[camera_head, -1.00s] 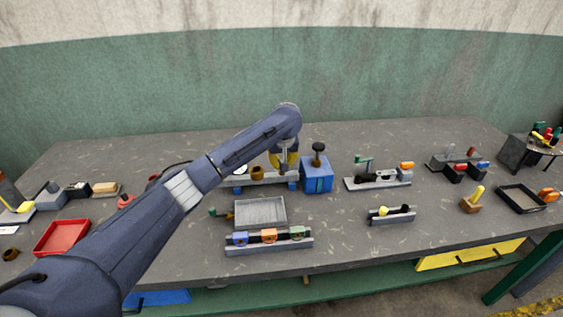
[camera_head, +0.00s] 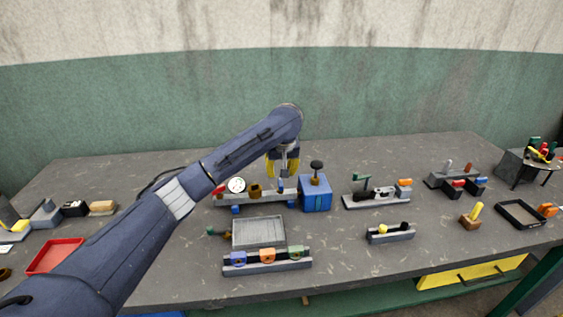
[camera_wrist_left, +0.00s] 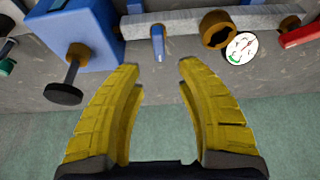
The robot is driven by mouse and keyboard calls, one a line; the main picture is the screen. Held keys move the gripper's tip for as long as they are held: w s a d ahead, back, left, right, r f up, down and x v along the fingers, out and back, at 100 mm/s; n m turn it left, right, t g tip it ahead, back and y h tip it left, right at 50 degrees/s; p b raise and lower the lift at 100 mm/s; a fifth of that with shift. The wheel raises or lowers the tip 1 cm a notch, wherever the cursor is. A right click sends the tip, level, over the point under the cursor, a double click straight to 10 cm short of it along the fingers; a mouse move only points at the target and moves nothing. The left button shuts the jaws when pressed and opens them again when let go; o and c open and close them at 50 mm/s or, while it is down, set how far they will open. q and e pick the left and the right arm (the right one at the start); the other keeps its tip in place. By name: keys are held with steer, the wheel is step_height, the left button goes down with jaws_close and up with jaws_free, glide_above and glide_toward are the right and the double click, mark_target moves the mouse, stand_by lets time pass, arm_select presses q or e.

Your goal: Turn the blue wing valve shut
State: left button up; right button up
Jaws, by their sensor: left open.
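The blue wing valve is the small blue handle (camera_wrist_left: 158,45) on a grey pipe (camera_wrist_left: 185,22), between a blue box (camera_wrist_left: 80,32) and a brass ring (camera_wrist_left: 217,30) in the left wrist view. In the head view the handle (camera_head: 281,190) is small, just below my left gripper (camera_head: 283,168). My left gripper (camera_wrist_left: 160,88) is open, its yellow fingers spread and empty. In the wrist view the handle lies beyond the gap between the fingertips, apart from both. My right gripper is in neither view.
The blue box (camera_head: 315,194) carries a black-topped knob (camera_head: 316,167); in the wrist view this knob (camera_wrist_left: 65,93) is beside one finger. A white dial gauge (camera_head: 237,185) stands left of the valve. A grey tray (camera_head: 258,232) lies in front.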

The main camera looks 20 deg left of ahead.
arm_select(q)
steer(key=shift+v, duration=2.6)
